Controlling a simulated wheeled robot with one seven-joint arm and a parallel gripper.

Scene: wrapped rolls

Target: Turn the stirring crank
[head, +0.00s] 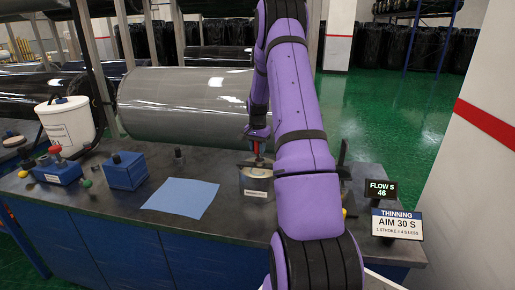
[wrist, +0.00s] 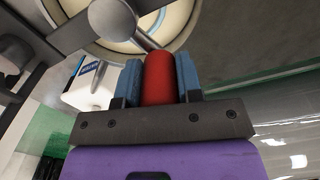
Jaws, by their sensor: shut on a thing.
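The stirring crank's red handle (wrist: 158,78) stands between the two blue finger pads of my gripper (wrist: 158,90) in the wrist view. My gripper is shut on it. The crank's grey metal arm and round hub (wrist: 112,20) reach over a round vessel with cream-coloured contents (wrist: 180,20). In the head view my gripper (head: 258,135) is above a labelled container (head: 257,183) on the bench, with a bit of red handle (head: 257,150) below it. My purple arm hides much of the area to the right. A display (head: 381,192) reads "FLOW S 46".
A sign (head: 397,224) reads "THINNING AIM 30 S, 1 stroke = 4 s less". A blue sheet (head: 181,198) lies on the dark bench (head: 110,215). Blue knobbed boxes (head: 125,172) and a white bucket (head: 67,125) stand left. A large grey wrapped roll (head: 185,105) lies behind.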

